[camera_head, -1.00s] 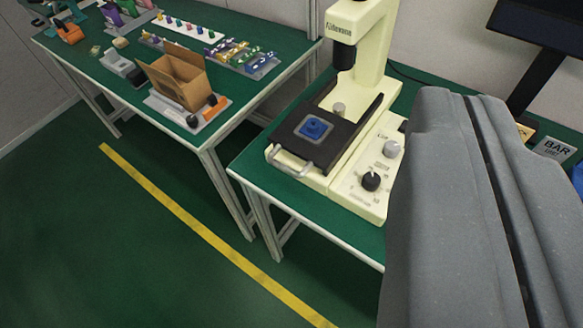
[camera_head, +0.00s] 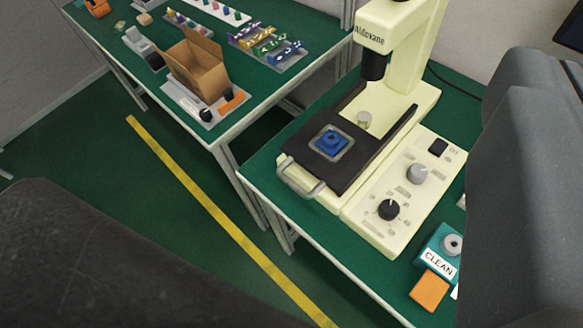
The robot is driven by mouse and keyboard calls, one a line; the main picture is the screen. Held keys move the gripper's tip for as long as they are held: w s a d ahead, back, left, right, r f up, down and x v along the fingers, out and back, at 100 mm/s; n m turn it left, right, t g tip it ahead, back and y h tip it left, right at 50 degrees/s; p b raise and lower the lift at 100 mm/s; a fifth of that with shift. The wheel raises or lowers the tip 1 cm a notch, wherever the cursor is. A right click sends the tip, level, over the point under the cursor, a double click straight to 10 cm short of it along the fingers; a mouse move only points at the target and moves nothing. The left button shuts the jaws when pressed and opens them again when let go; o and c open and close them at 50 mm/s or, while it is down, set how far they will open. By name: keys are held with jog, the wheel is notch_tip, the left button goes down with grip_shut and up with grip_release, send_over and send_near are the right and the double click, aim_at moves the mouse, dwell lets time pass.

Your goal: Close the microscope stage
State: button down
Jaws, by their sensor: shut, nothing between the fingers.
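The cream microscope (camera_head: 408,40) stands on the green right-hand table. Its dark stage (camera_head: 350,170) is slid out toward the front, with its front edge at the front of the base. Dark side rails and bare cream base show behind the plate. A blue sample (camera_head: 332,141) sits in a pale square holder on the stage, forward of the black objective (camera_head: 375,65). A light metal handle (camera_head: 300,180) is fixed to the stage's front edge. My fingertips are not in view. Large grey parts of my own body cover the right edge and the lower left, apart from the stage in the picture.
Knobs (camera_head: 388,209) stand on the control panel right of the stage. A CLEAN box (camera_head: 438,255) and an orange block (camera_head: 429,290) lie near the right table's front edge. An open cardboard box (camera_head: 197,70) stands on the left table. The floor with the yellow line (camera_head: 205,225) is clear.

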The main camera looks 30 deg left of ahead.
jog(key=w+a+f+n+g+y+p, duration=0.1)
jog(key=w+a+f+n+g+p, duration=0.65)
jog(key=a+f+n, duration=0.5)
jog(key=s+a+f+n+g+h+p, duration=0.1)
jog(key=a+f+n+g+p, duration=0.2)
jog(key=f+n, duration=0.5)
jog(key=s+a+f+n+g+h+p, duration=0.15)
jog(key=a+f+n+p, duration=0.35)
jog(key=n, duration=0.6)
jog(key=w+d+r+b+x, duration=0.1)
jog(key=w+b+x, duration=0.1)
jog(key=x, duration=1.1)
jog(key=shift+w+d+f+n, duration=0.15)
jog(key=shift+w+f+n, duration=0.1)
jog(key=shift+w+n, duration=0.15)
jog(key=shift+y, duration=0.25)
